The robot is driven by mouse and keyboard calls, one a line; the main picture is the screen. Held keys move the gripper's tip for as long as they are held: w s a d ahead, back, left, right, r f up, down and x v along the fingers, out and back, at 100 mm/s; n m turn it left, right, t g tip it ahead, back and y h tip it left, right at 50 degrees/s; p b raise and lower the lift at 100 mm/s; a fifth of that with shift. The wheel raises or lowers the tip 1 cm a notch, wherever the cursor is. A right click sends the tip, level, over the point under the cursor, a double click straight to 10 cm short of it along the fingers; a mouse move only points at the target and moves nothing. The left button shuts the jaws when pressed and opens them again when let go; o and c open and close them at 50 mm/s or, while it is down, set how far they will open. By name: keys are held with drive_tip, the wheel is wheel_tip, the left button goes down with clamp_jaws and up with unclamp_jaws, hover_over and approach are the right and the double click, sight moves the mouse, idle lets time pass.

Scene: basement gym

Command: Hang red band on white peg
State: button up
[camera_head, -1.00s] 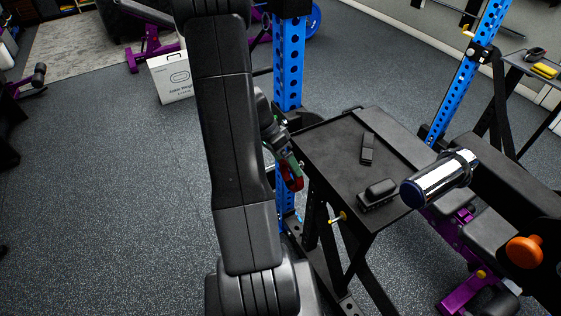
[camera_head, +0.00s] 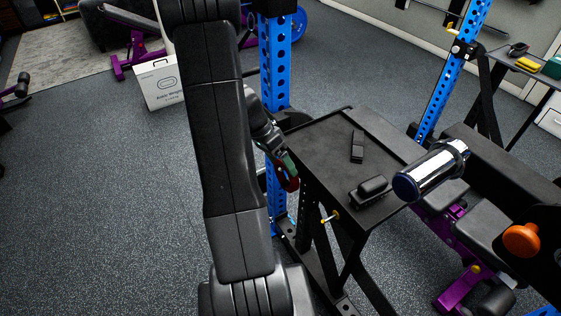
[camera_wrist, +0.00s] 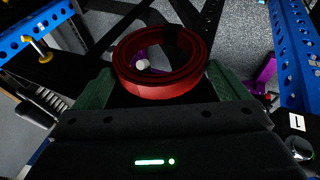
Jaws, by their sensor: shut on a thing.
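The red band (camera_wrist: 165,88) is a rolled loop, held between the green-padded fingers of my gripper (camera_wrist: 160,72) in the wrist view. My gripper is shut on it. In the head view my gripper (camera_head: 284,163) is partly hidden behind my arm, with the band (camera_head: 291,184) showing as a dark red patch beside the blue upright and the black table's left edge. A round white tip (camera_wrist: 143,65), which looks like the white peg's end, shows through the loop's opening in the wrist view. I cannot tell whether the loop is around it or only in line with it.
A blue perforated upright (camera_head: 276,70) stands close behind my gripper. The black table (camera_head: 325,150) to the right carries two small dark items. A yellow-ended pin (camera_head: 330,217) sticks out below its edge. A chrome cylinder (camera_head: 430,172) is farther right. Open floor lies left.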

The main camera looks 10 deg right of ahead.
drive_tip(key=o, duration=0.7)
drive_tip(key=v, duration=1.4)
drive_tip(key=shift+f, duration=0.15)
